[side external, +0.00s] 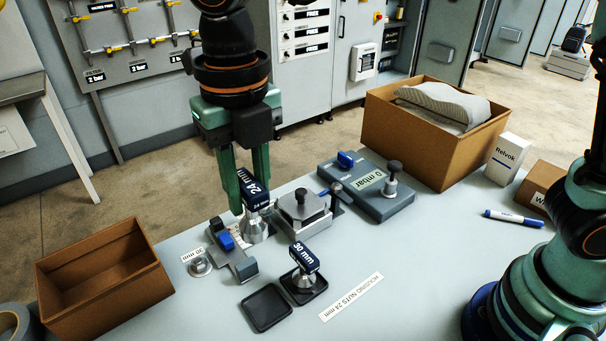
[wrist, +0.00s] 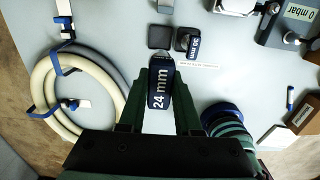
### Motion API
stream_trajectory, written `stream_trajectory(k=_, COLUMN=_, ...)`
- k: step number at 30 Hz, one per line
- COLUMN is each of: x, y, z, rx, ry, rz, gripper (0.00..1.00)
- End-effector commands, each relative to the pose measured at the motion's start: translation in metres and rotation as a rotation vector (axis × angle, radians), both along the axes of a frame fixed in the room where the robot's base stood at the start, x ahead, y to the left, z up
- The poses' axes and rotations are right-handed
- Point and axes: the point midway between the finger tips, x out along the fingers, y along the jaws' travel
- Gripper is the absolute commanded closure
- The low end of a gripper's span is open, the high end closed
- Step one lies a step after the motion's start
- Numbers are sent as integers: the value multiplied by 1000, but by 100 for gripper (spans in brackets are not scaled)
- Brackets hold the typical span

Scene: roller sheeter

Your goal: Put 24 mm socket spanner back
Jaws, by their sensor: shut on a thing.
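The 24 mm socket spanner (side external: 257,190) has a dark blue head with white lettering and a metal socket below. My gripper (side external: 248,203) is shut on its head, which also shows between the two green fingers in the wrist view (wrist: 160,88). The spanner looks upright; I cannot tell whether its socket touches anything below. An empty square black tray (side external: 267,307) lies on the table in front, and it also shows just beyond the spanner in the wrist view (wrist: 160,37). The 30 mm spanner (side external: 304,264) stands upright on a second black tray (side external: 318,293).
A clamped metal block (side external: 303,211) and a blue-handled fixture (side external: 228,241) stand close to the spanner. A loose nut (side external: 200,266) lies left. The grey 0 mbar unit (side external: 390,205) and cardboard boxes stand farther off. A pale coiled hose (wrist: 42,82) shows in the wrist view.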

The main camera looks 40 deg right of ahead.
Motion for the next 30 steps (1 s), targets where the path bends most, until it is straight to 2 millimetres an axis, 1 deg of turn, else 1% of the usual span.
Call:
stream_trajectory(k=15, x=-1, y=-1, z=-120, rx=-4, ry=4, rz=0, gripper=100)
stream_trajectory(k=19, x=-1, y=-1, z=-141, rx=-3, ry=3, rz=0, gripper=100)
stream_trajectory(k=26, x=0, y=0, z=-159, rx=-2, ry=2, rz=0, gripper=100)
stream_trajectory(k=30, x=-1, y=-1, z=-180, rx=-4, ry=4, rz=0, gripper=100)
